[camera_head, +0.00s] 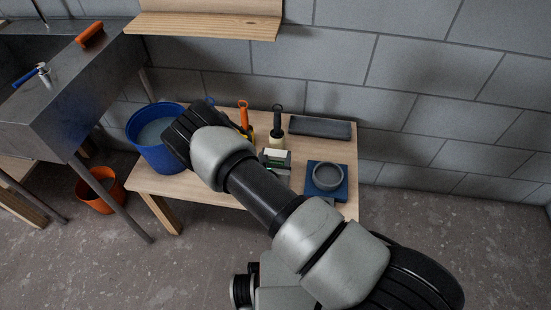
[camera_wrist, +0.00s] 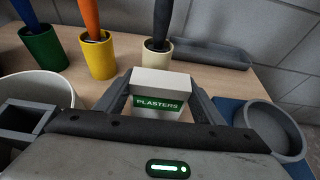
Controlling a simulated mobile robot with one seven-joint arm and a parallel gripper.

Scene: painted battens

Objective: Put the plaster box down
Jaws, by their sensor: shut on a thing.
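The plaster box (camera_wrist: 158,104) is white with a green band reading "PLASTERS". My gripper (camera_wrist: 159,97) is shut on it, with one finger on each side, in the wrist view. In the head view the box (camera_head: 275,155) shows just right of my arm, over the wooden table (camera_head: 282,208). Its underside is hidden, so I cannot tell whether it touches the table top. My arm hides most of the gripper in the head view.
Behind the box stand a green cup (camera_wrist: 45,52), a yellow cup (camera_wrist: 100,56) and a cream cup (camera_wrist: 156,56) holding handled tools. A grey tray (camera_head: 320,128) lies behind. A grey round dish (camera_head: 327,178) sits on a blue mat at right; a blue bucket (camera_head: 150,157) is left.

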